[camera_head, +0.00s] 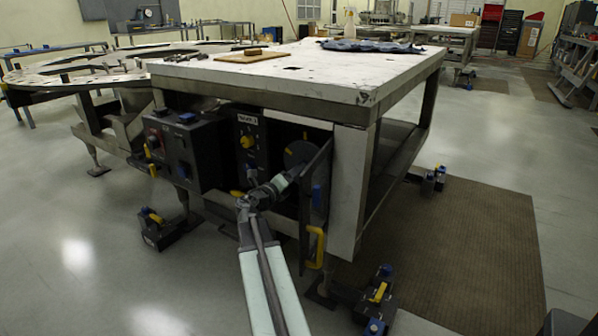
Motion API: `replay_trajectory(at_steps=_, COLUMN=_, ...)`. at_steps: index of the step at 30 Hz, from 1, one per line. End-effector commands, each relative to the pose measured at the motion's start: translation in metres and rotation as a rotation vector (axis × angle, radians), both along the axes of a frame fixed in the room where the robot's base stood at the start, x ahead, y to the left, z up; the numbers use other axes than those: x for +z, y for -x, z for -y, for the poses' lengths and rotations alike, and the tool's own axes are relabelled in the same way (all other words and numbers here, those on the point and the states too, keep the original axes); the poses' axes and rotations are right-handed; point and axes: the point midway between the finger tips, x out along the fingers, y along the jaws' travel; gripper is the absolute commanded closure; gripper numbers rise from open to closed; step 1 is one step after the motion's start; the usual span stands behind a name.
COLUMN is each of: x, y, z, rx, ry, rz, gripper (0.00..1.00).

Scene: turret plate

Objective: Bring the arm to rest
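My arm reaches up from the bottom middle of the head view toward the front of the workbench (345,90). It bends at a joint near the bench's dark control panels. My gripper (297,173) is at the far end, small and dark against the recess behind it. Its fingers cannot be made out, so I cannot tell whether it is open or shut or touching anything. A dark door-like panel (318,190) stands out from the bench front just right of the gripper. A yellow handle (318,247) is at its lower edge.
Control boxes (185,148) with knobs are left of the gripper. A board (251,56) and a blue cloth (370,46) lie on the bench top. A round plate frame (90,68) is at left. Floor is clear at lower left; a brown mat (460,250) lies right.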

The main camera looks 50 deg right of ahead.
Motion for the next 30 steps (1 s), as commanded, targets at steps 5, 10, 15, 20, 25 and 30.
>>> replay_trajectory(at_steps=5, x=0.0, y=0.004, z=-0.034, rx=0.001, ry=0.001, rz=0.0, gripper=0.35)
replay_trajectory(at_steps=10, x=0.0, y=0.003, z=-0.039, rx=0.0, ry=0.0, rz=0.0, gripper=0.35)
replay_trajectory(at_steps=15, x=0.0, y=0.002, z=-0.039, rx=0.0, ry=0.0, rz=0.0, gripper=0.35)
replay_trajectory(at_steps=20, x=0.0, y=0.002, z=-0.038, rx=0.0, ry=0.0, rz=0.0, gripper=0.35)
replay_trajectory(at_steps=25, x=0.016, y=-0.036, z=-0.074, rx=0.071, ry=0.0, rz=0.0, gripper=0.35)
replay_trajectory(at_steps=30, x=0.028, y=-0.108, z=-0.175, rx=0.229, ry=-0.086, rz=0.044, gripper=0.35)
